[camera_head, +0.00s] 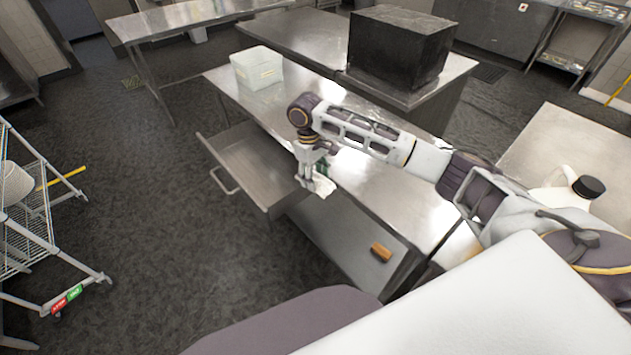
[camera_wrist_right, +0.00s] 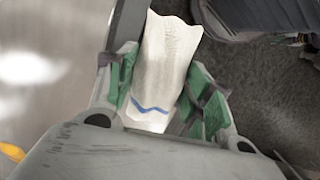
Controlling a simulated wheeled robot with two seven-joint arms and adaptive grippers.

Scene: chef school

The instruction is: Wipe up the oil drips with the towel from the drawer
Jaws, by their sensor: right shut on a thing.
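My right gripper (camera_head: 312,183) is shut on a white towel (camera_head: 324,187) beside the front edge of the steel table (camera_head: 350,168), near the open drawer (camera_head: 255,158). In the right wrist view the towel (camera_wrist_right: 165,62) has a blue stripe and sits between the green-padded fingers of the gripper (camera_wrist_right: 160,95). The drawer is pulled out, and the part of it that shows looks empty. I cannot make out any oil drips on the tabletop, where bright reflections show. My left gripper is not in view.
A dark box (camera_head: 398,48) stands on the counter behind. A wire rack (camera_head: 30,215) is at left; the floor between is clear.

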